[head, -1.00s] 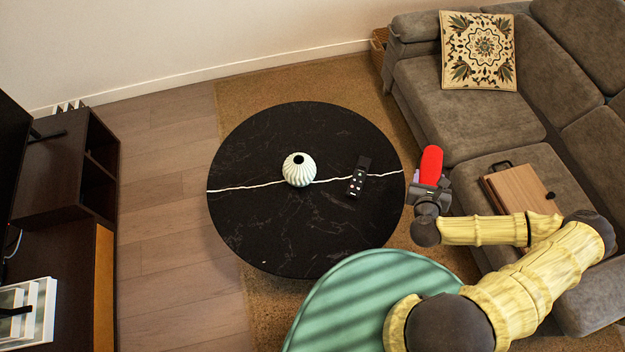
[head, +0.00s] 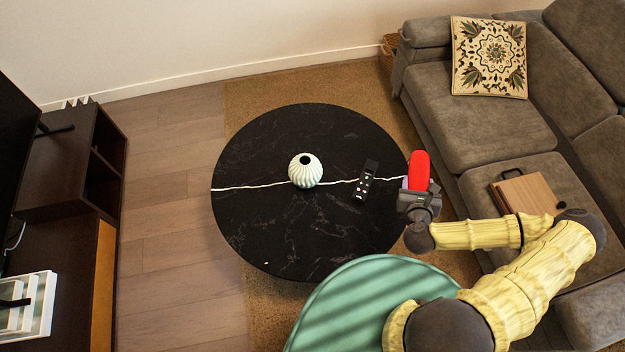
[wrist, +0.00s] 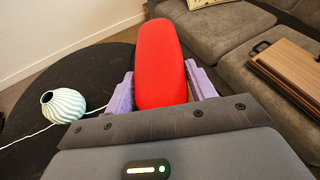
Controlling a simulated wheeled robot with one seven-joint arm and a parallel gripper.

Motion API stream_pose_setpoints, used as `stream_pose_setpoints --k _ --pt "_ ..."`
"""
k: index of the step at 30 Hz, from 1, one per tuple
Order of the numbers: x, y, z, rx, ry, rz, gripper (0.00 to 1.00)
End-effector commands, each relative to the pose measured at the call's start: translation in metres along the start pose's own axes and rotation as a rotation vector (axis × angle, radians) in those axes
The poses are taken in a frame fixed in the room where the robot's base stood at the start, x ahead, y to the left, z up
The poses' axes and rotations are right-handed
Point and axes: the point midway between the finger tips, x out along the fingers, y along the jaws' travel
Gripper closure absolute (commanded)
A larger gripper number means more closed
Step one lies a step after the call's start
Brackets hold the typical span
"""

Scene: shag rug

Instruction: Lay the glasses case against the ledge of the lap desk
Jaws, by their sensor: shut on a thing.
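The red glasses case (head: 419,169) is held upright in my gripper (head: 418,187), near the right edge of the round table. In the wrist view the case (wrist: 160,65) stands between the two purple fingers of my gripper (wrist: 160,88), which are shut on it. The wooden lap desk (head: 530,192) lies on the sofa seat to the right of my gripper, with a dark handle at its far edge and a dark round knob near its right corner. It also shows at the right of the wrist view (wrist: 290,62). My arm hides part of its near side.
A black round table (head: 290,235) holds a pale ribbed vase (head: 305,170) and a dark remote (head: 365,180). A grey sofa (head: 455,125) with a patterned cushion (head: 489,56) stands at the right. A green round surface (head: 350,300) is in front.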

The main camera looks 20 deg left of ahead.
Motion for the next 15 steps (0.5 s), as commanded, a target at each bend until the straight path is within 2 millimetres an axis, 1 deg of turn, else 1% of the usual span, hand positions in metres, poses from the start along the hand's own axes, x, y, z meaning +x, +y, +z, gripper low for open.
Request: stream_pose_setpoints --k 1,15 --pt "0.006 0.010 -0.021 0.001 0.000 0.022 0.72" --pt "0.015 0.083 -0.127 0.007 -0.009 0.234 0.72"
